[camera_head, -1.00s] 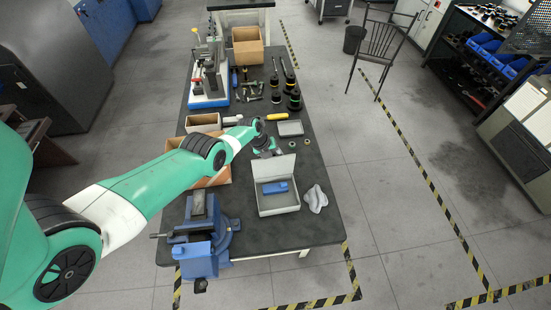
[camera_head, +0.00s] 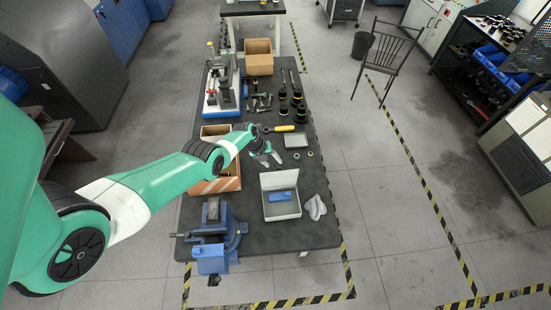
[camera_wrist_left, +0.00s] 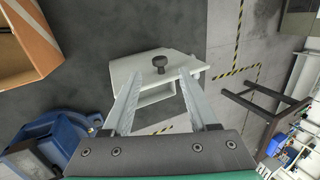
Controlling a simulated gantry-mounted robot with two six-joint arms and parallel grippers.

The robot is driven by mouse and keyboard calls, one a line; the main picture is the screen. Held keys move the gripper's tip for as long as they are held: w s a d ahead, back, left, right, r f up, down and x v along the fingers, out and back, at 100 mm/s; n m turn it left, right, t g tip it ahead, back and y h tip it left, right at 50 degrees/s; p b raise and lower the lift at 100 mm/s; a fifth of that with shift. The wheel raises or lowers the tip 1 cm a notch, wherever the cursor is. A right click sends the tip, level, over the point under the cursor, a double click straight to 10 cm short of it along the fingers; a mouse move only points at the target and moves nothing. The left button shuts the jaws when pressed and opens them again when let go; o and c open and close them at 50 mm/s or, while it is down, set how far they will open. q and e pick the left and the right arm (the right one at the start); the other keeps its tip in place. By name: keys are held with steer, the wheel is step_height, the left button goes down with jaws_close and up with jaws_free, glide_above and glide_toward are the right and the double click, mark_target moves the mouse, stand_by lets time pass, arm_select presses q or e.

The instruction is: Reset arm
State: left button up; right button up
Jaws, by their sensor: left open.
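My left arm reaches in from the left over the dark workbench (camera_head: 290,238). My left gripper (camera_head: 268,159) is above the middle of the bench, behind the open white box with a blue item. It is open. In the left wrist view its two metal fingers (camera_wrist_left: 159,74) stand apart with nothing held between them. Beyond them shows a pale flat-faced thing (camera_wrist_left: 128,68) with a dark knob; I cannot tell what it is. My right gripper is not in view.
A blue vise (camera_head: 212,258) stands at the near left bench corner. The open white box (camera_head: 283,211) and a grey cloth (camera_head: 315,207) lie right of it. Cardboard boxes (camera_head: 258,64), tools and several dark cylinders fill the back.

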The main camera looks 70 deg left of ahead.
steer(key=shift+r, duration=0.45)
